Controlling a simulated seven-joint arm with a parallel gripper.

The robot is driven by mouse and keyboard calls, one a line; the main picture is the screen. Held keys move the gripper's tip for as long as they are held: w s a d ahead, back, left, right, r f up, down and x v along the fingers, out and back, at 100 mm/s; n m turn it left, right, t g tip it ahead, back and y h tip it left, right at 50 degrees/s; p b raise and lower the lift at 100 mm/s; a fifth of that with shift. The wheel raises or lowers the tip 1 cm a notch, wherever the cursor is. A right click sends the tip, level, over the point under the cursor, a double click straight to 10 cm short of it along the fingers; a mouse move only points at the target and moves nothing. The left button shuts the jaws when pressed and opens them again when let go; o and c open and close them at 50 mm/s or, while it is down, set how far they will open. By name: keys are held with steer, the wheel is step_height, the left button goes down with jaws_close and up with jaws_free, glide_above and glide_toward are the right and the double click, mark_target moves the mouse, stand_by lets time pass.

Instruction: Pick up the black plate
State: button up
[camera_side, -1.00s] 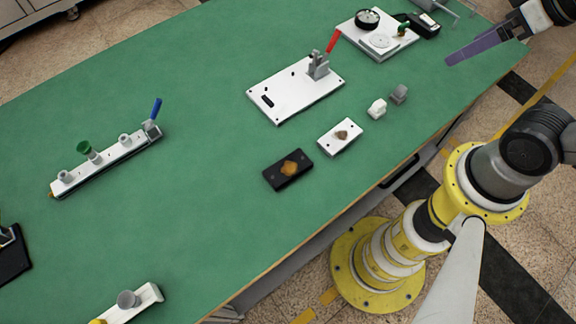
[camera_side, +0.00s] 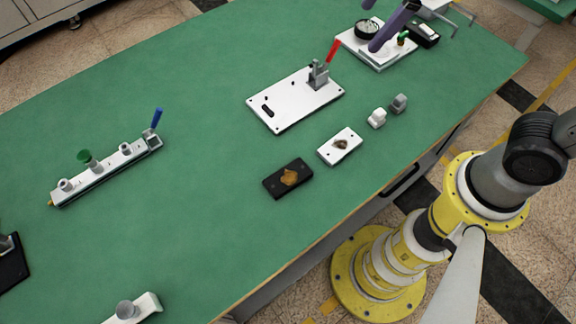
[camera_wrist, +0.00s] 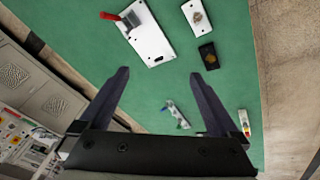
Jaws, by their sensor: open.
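The black plate (camera_side: 275,183) lies flat on the green table, with an orange-brown patch on its top. It also shows in the wrist view (camera_wrist: 208,62), right of my fingers. My gripper (camera_side: 372,25) is in the upper right of the side view, over the far right of the table and well away from the plate. Nothing hides the plate in either view.
A white plate (camera_side: 331,151) with a brown patch lies close beside the black one. Two small blocks (camera_side: 377,118) and a white fixture with a red lever (camera_side: 290,108) are nearby. A white rail with a blue lever (camera_side: 105,170) stands left.

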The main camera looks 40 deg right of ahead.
steer(key=w+a+f+n+g, duration=0.25)
steer(key=a+f+n, duration=0.4)
steer(key=a, duration=0.65)
steer(key=g+h, duration=0.1)
glide_above(288, 176)
steer(key=f, duration=1.6)
steer(key=shift+w+a+f, duration=0.15)
steer(key=shift+a+f, duration=0.15)
steer(key=shift+s+d+f, duration=0.15)
steer(key=shift+f, duration=1.2)
steer(key=shift+s+d+f, duration=0.1)
steer(key=shift+d+f, duration=0.05)
steer(key=shift+f, duration=1.2)
steer(key=shift+r, duration=0.1)
jaws_close()
